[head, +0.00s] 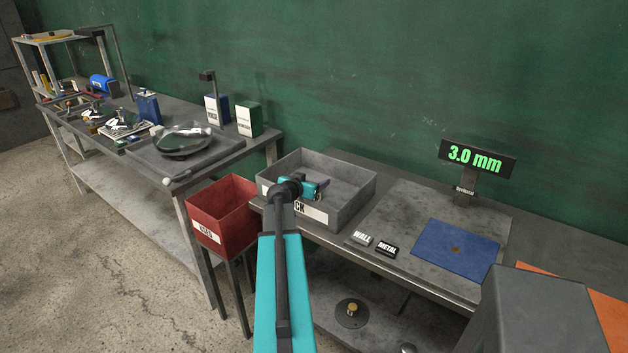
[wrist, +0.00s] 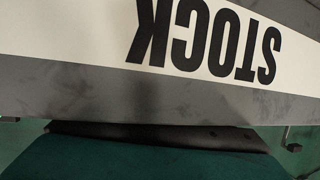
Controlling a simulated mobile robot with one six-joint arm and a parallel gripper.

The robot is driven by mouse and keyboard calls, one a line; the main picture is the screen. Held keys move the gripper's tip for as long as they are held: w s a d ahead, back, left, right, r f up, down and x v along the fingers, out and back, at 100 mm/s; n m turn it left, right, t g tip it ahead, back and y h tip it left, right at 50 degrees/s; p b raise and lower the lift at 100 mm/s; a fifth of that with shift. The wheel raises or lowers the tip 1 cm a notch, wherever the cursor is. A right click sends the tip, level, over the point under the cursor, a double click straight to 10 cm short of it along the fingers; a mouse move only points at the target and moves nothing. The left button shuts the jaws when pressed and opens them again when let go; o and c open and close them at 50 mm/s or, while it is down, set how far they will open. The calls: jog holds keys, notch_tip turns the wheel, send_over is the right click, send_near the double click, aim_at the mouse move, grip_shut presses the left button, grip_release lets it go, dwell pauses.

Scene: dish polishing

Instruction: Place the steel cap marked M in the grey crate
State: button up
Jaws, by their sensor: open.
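The grey crate (head: 355,200) stands on the bench, its front label ending in CK in the head view. In the wrist view the grey crate (wrist: 60,85) fills the upper part, with its STOCK label upside down. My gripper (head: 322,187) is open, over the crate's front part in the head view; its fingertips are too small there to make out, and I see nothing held. I cannot make out a steel cap marked M in either view. My arm hides part of the crate's front and label.
A red bin (head: 222,212) stands left of the crate. To the right are WALL (head: 362,238) and METAL (head: 387,249) tags, a blue mat (head: 455,249) and a 3.0 mm display (head: 476,157). A dark disc with a brass knob (head: 352,312) lies on the lower shelf.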

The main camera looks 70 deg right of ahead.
jog(key=shift+r+p, duration=0.1)
jog(key=shift+p, duration=0.35)
jog(key=shift+r+p, duration=0.45)
jog(key=shift+p, duration=0.3)
jog(key=shift+a+b, duration=0.35)
jog(key=shift+a, duration=0.2)
jog(key=b+v, duration=0.3)
jog(key=v, duration=0.8)
jog(key=shift+r, duration=0.15)
